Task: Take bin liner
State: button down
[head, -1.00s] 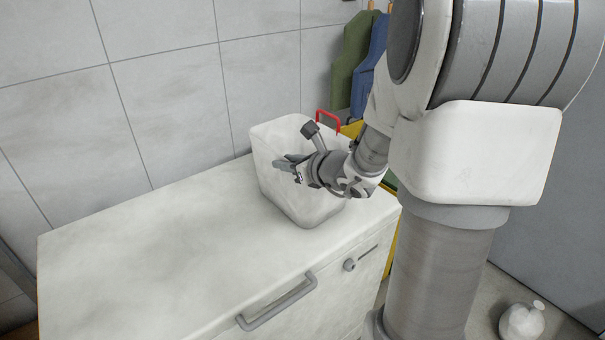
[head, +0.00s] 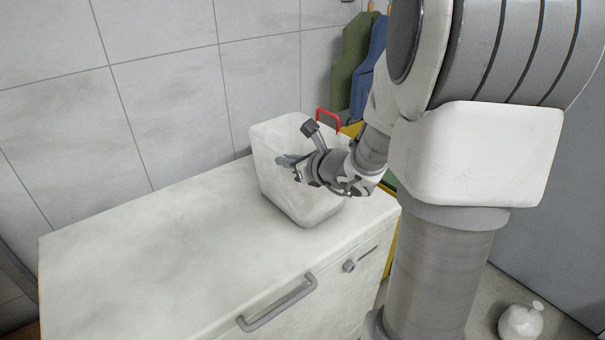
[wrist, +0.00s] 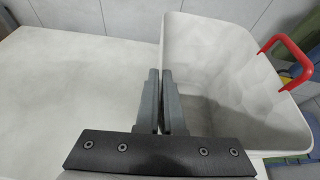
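A white, open-topped tub with a red handle, which I take for the bin liner (head: 283,192), stands upright on the white cabinet top. In the wrist view the bin liner (wrist: 235,75) fills the right half, and its inside looks empty. My gripper (head: 290,165) is at the tub's near side. In the wrist view the dark fingers of my gripper (wrist: 161,100) are close together, with the tub's left wall running between them. They look shut on that wall; the contact itself is hard to see.
The cabinet top (head: 140,260) is clear left of the tub. A drawer handle (head: 278,304) sticks out in front. A tiled wall (head: 170,100) stands behind. Green and blue items (head: 352,65) stand behind the tub, and a small white object (head: 520,323) is on the floor.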

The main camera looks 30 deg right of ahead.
jog(key=shift+r+p, duration=1.7)
jog(key=shift+r, duration=0.9)
jog(key=shift+a, duration=0.1)
